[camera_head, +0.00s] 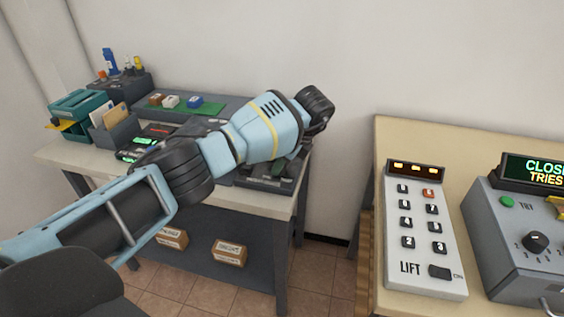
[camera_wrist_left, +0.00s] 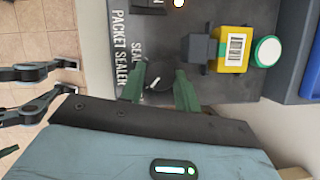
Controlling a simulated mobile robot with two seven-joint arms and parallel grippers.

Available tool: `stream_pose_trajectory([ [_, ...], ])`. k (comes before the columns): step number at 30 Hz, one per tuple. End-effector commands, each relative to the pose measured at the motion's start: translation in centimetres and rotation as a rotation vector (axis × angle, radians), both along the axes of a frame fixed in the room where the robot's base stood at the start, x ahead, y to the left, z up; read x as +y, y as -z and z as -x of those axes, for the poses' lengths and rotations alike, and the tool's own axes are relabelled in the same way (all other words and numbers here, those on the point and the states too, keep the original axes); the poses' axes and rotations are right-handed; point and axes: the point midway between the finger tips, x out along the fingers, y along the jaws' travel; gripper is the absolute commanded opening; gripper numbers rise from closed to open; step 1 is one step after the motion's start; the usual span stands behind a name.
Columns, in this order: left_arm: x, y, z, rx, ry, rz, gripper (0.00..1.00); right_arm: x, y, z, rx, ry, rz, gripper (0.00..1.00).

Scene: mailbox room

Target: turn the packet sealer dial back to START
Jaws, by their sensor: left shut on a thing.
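The packet sealer (camera_wrist_left: 215,18) shows in the left wrist view as a dark grey panel with white "PACKET SEALER" lettering. Its dial (camera_wrist_left: 158,76) is a round black knob with a white pointer mark. My left gripper (camera_wrist_left: 159,88) has its two green fingers on either side of the dial, shut on it. I cannot read a START mark; the fingers hide part of the dial's surround. In the head view my left arm reaches over the back table and mostly hides the sealer (camera_head: 262,184) and the gripper. My right gripper is not in view.
A yellow barcoded block (camera_wrist_left: 234,50) and a round white-green part (camera_wrist_left: 268,51) stand close to the dial. The work table (camera_head: 75,157) holds trays and small boxes. A beige table (camera_head: 480,142) at right carries a LIFT keypad (camera_head: 422,225) and a grey dial box (camera_head: 520,270).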

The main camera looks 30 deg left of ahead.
Motion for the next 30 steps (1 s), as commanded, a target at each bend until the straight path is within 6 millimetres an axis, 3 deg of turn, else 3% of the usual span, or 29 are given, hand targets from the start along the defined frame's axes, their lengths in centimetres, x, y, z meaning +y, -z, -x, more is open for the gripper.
stream_pose_trajectory([
  [1,0.1,-0.2,-0.1,-0.004,-0.002,-0.001,0.09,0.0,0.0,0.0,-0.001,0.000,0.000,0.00],
  [2,0.1,-0.2,-0.1,-0.004,-0.002,-0.001,0.33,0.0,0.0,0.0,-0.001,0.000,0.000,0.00],
  [4,0.1,-0.2,-0.1,-0.004,-0.002,-0.001,0.41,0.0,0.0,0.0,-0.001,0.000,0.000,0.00],
  [14,-0.1,-0.4,-0.1,-0.002,0.000,0.000,0.41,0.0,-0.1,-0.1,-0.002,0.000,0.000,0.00],
  [30,-2.7,-6.9,-0.3,-0.003,-0.001,0.000,0.41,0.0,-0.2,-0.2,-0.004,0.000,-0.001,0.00],
])
